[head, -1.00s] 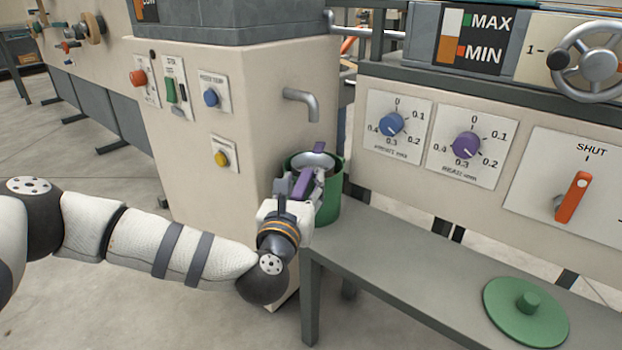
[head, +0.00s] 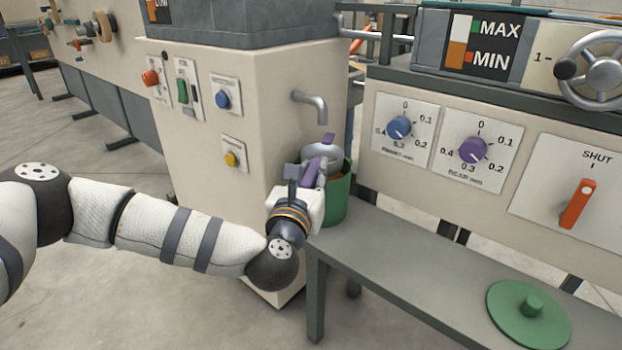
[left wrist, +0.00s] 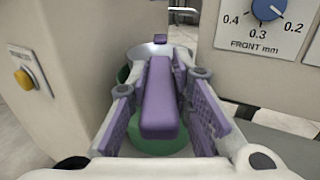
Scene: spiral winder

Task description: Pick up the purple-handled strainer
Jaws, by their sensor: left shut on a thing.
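The strainer has a purple handle (left wrist: 161,100) and a round grey metal rim (head: 322,153) with a small purple tab on its far side. My left gripper (head: 309,176) is shut on the handle, which lies between its purple finger pads in the left wrist view. The strainer is over the green pot (head: 340,200), at the left end of the grey bench. The head view shows some of the pot's brownish inside below the rim. I cannot tell whether the strainer still touches the pot. My right gripper is not in view.
A grey spout (head: 311,104) sticks out of the beige machine just above the strainer. A green lid (head: 528,316) lies on the bench (head: 420,268) at the right. The bench between pot and lid is clear. A panel with knobs stands behind.

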